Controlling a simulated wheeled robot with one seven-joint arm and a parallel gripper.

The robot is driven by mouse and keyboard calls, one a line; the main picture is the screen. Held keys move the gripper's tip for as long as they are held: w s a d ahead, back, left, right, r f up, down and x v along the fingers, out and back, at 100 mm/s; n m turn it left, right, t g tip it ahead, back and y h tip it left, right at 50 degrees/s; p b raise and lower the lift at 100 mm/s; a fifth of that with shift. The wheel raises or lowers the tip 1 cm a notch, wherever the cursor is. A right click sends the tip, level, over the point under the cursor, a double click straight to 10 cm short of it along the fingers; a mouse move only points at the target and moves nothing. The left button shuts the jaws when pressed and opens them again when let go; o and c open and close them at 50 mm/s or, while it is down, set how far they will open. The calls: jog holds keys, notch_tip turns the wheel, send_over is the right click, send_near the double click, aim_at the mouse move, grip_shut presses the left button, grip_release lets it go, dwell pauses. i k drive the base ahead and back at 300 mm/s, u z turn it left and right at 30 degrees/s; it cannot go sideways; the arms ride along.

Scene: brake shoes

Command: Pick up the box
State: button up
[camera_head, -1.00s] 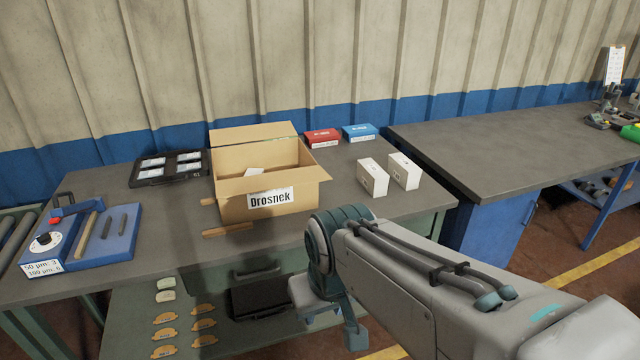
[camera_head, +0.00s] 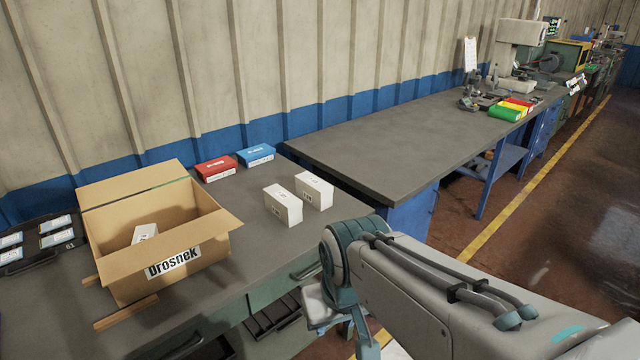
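An open cardboard box (camera_head: 205,229) labelled "Drosnek" stands on the left workbench, its flaps folded outward. A small white box (camera_head: 144,233) lies inside it. Two more white boxes stand upright on the bench to its right, one nearer (camera_head: 283,207) and one just behind (camera_head: 315,190). A red flat box (camera_head: 215,169) and a blue flat box (camera_head: 256,155) lie near the wall. The frames do not show which box is meant. My arm reaches in from the lower right, in front of the bench. Its end is hidden, and I cannot see my gripper fingers.
Wooden strips (camera_head: 126,312) lie at the cardboard box's base. A black case (camera_head: 40,240) with labelled items is at the left. A second, mostly bare workbench (camera_head: 400,150) adjoins on the right. Open floor (camera_head: 560,220) with a yellow line lies further right.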

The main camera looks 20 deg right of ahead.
aim_at(285, 207)
jog(key=z, duration=0.4)
jog(key=i, duration=1.35)
jog(key=u, duration=0.55)
